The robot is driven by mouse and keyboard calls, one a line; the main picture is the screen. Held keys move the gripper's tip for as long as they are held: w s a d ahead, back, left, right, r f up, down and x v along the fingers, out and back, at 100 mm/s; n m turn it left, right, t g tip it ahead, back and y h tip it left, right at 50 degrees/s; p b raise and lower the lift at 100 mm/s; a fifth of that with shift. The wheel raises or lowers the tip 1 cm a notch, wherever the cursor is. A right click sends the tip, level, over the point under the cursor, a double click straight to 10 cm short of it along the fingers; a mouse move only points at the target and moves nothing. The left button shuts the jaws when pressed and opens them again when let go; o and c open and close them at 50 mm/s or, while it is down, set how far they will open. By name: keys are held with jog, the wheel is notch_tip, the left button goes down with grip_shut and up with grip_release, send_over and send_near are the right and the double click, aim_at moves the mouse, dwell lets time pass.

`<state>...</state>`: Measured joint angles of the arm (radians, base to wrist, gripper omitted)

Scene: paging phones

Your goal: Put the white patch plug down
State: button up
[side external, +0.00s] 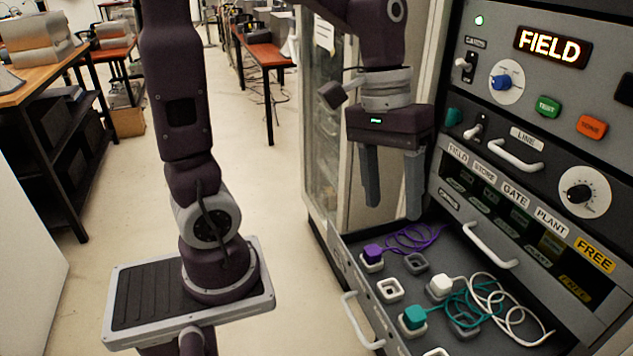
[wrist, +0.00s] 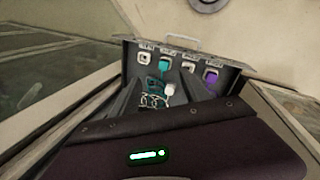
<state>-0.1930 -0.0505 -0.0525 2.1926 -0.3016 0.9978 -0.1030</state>
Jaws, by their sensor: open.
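The white patch plug (side external: 440,285) sits upright in the drawer of the console, apparently on a grey holder, with its white cord (side external: 495,300) coiled to the right. It also shows in the wrist view (wrist: 170,90). My gripper (side external: 393,212) is open and empty, with its fingers pointing down above the back of the drawer. It is apart from the white plug, up and left of it. A purple plug (side external: 372,253) and a teal plug (side external: 413,317) sit in white-rimmed sockets. Between them is an empty white-rimmed socket (side external: 390,290).
The open drawer (side external: 350,265) has a front handle (side external: 360,325). Empty grey holders (side external: 416,263) lie beside the white plug. Purple and teal cords lie loose in the drawer. The console panel (side external: 500,100) rises close to the right of my gripper, with knobs, handles and a lit FIELD display (side external: 552,47).

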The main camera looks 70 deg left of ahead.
jog(key=shift+o, duration=0.5)
jog(key=s+a+r+m+t+y, duration=0.2)
jog(key=s+m+t, duration=0.2)
jog(key=s, duration=0.6)
jog(key=shift+s+a+r+m+t+y, duration=0.15)
jog(key=shift+s+r+m+t+y, duration=0.15)
jog(key=shift+s+r+t+y, duration=0.15)
jog(key=shift+w, duration=0.1)
jog(key=n+g, duration=0.5)
jog(key=n, duration=1.2)
send_over(443, 281)
jog(key=s, duration=0.1)
notch_tip(443, 281, down, 19)
jog(key=shift+n+g, duration=0.25)
jog(key=shift+n, duration=0.25)
jog(key=f, duration=0.7)
jog(key=w+f, duration=0.1)
jog(key=f, duration=0.2)
jog(key=shift+f, duration=0.15)
grip_shut()
